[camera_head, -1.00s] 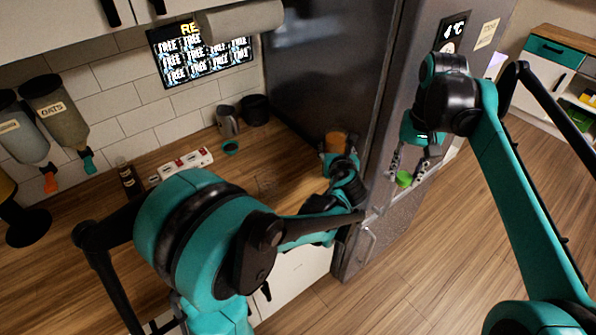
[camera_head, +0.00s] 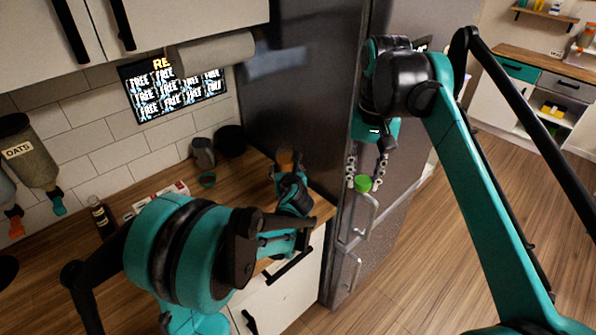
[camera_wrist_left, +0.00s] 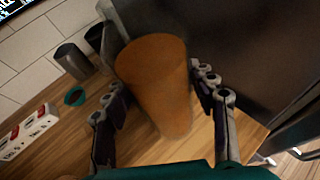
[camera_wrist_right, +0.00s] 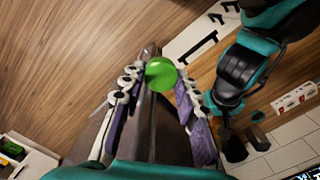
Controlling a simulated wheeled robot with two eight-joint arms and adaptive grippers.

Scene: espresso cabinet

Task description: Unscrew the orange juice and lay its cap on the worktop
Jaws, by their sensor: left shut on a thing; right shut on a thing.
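The orange juice (camera_head: 285,159) is an orange container at the right end of the wooden worktop (camera_head: 243,177), by the fridge. It fills the middle of the left wrist view (camera_wrist_left: 158,82). My left gripper (camera_head: 283,172) is shut on it, with one finger on either side. The cap (camera_head: 363,184) is a small green disc, apart from the juice and to its right, in front of the fridge. My right gripper (camera_head: 366,176) is shut on this cap and holds it in the air. The cap also shows between the fingertips in the right wrist view (camera_wrist_right: 161,74).
The dark fridge (camera_head: 300,85) with metal handles stands right of the worktop. A grey cup (camera_head: 203,153), a black cup (camera_head: 230,140) and a teal ring (camera_head: 207,180) lie behind the juice. A power strip (camera_head: 160,200) and dark bottle (camera_head: 101,216) are further left. Bare worktop lies between.

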